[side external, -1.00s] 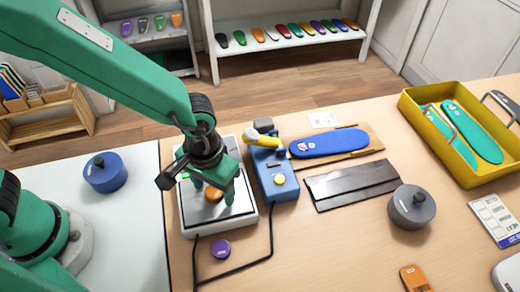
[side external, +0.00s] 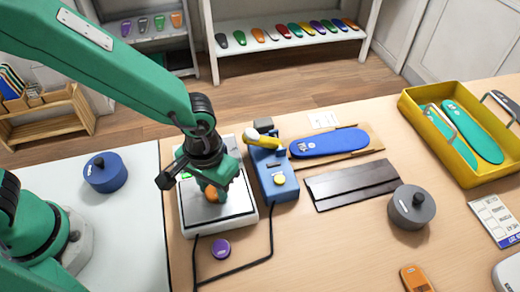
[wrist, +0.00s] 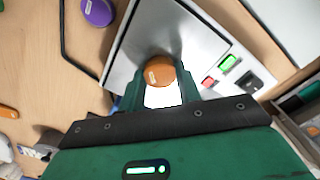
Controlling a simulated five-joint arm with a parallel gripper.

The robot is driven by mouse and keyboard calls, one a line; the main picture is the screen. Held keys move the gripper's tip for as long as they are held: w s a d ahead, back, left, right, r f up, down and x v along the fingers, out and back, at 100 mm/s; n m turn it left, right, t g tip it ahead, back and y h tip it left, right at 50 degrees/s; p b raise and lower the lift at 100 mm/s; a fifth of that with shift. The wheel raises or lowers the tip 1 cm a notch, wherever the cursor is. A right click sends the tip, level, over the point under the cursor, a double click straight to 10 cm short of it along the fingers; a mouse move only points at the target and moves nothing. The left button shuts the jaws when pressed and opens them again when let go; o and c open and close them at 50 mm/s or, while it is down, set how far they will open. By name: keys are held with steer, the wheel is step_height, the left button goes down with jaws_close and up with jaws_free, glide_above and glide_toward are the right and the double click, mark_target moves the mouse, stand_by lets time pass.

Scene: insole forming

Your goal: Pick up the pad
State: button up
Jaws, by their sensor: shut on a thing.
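The pad is a small round orange piece (side external: 212,193) at the white press plate in the side external view. It also shows in the wrist view as an orange disc (wrist: 159,71) with a small pale label. My gripper (side external: 213,192) points down over the plate, its green fingers shut on the pad. In the wrist view my gripper (wrist: 160,84) has a finger at each side of the pad. The white and metal plate unit (side external: 191,220) lies beneath. I cannot tell whether the pad touches the plate.
A blue device (side external: 280,188) with a yellow handle stands right of the plate. A purple disc (side external: 220,248) and a black cable lie in front. A blue insole (side external: 330,143), a dark strip (side external: 352,184), a grey lidded pot (side external: 411,207) and a yellow tray (side external: 462,181) are farther right.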

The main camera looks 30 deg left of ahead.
mark_target(213, 195)
steer(key=shift+r, duration=0.8)
steer(key=r, duration=0.3)
steer(key=shift+s+d, duration=0.15)
steer(key=shift+s, duration=0.25)
steer(key=s+d+r, duration=0.3)
steer(key=s+r, duration=0.3)
steer(key=s, duration=0.4)
steer(key=shift+s+r, duration=0.2)
steer(key=shift+w+d, duration=0.15)
steer(key=w+d+r+n, duration=0.15)
steer(key=w+d, duration=0.25)
steer(key=w, duration=0.5)
steer(key=w+d+r+n, duration=0.1)
steer(key=w+d+n, duration=0.3)
steer(key=w, duration=0.5)
steer(key=w+f+n, duration=0.1)
steer(key=w, duration=0.7)
steer(key=w+a+f+n, duration=0.1)
steer(key=w+n, duration=0.1)
steer(key=w, duration=0.7)
steer(key=shift+w+f, duration=0.25)
steer(key=shift+w, duration=0.05)
